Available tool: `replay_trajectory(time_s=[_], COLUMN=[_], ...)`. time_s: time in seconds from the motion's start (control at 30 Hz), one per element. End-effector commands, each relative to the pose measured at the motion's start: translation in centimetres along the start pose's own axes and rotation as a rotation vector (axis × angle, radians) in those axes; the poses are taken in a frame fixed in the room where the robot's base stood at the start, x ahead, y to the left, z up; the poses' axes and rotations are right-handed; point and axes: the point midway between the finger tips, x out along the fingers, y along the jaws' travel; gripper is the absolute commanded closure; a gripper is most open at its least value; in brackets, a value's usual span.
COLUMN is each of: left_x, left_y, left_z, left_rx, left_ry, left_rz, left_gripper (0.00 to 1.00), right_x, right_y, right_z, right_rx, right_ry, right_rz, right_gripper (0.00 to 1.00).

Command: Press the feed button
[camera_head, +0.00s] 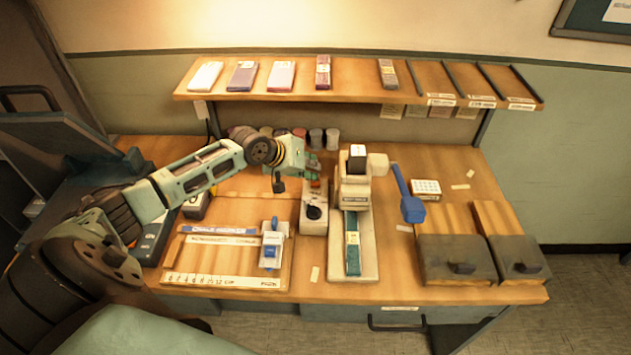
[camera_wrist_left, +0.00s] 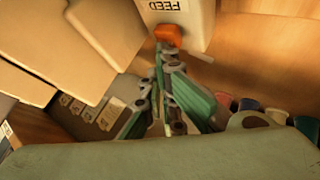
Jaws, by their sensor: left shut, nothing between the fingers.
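The feed button is an orange-red block (camera_wrist_left: 167,35) on a pale housing with the word FEED, at the top of the left wrist view. In the head view the pale control box (camera_head: 314,222) stands left of the stamping machine, with a black knob on its face; the button is small there and largely hidden by my gripper. My left gripper (camera_wrist_left: 162,52) is shut and empty, its fingertips right at the button's near edge. I cannot tell whether they touch it. It also shows in the head view (camera_head: 312,172), above the back of the box. My right gripper is out of view.
The stamping machine (camera_head: 354,190) with a green strip stands right beside the box. A blue-handled tool (camera_head: 408,205) is farther right. Several jars (camera_head: 316,138) stand behind the gripper, under the shelf (camera_head: 350,92). A wooden board (camera_head: 215,262) lies front left.

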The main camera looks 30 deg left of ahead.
Motion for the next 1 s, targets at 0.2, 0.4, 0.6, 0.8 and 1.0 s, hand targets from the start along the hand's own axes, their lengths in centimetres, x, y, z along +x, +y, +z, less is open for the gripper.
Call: replay_trajectory(time_s=[0.2, 0.4, 0.6, 0.8, 1.0], left_x=[0.22, 0.4, 0.57, 0.55, 0.27], left_y=[-0.17, -0.31, -0.45, -0.44, -0.23], left_z=[0.17, 0.32, 0.47, 0.48, 0.3], left_rx=[0.0, -0.001, -0.001, 0.0, -0.001], left_ry=[0.0, -0.001, -0.001, -0.002, -0.003], left_rz=[0.0, -0.001, -0.001, -0.001, -0.001], left_gripper=[1.0, 1.0, 1.0, 1.0, 1.0], right_x=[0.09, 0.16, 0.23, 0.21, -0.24], right_y=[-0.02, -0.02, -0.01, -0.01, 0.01], right_z=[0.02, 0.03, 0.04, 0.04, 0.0], right_rx=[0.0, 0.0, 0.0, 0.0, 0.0], right_ry=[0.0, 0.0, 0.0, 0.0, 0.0], right_rz=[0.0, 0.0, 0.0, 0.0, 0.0], right_gripper=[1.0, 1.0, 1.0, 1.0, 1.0])
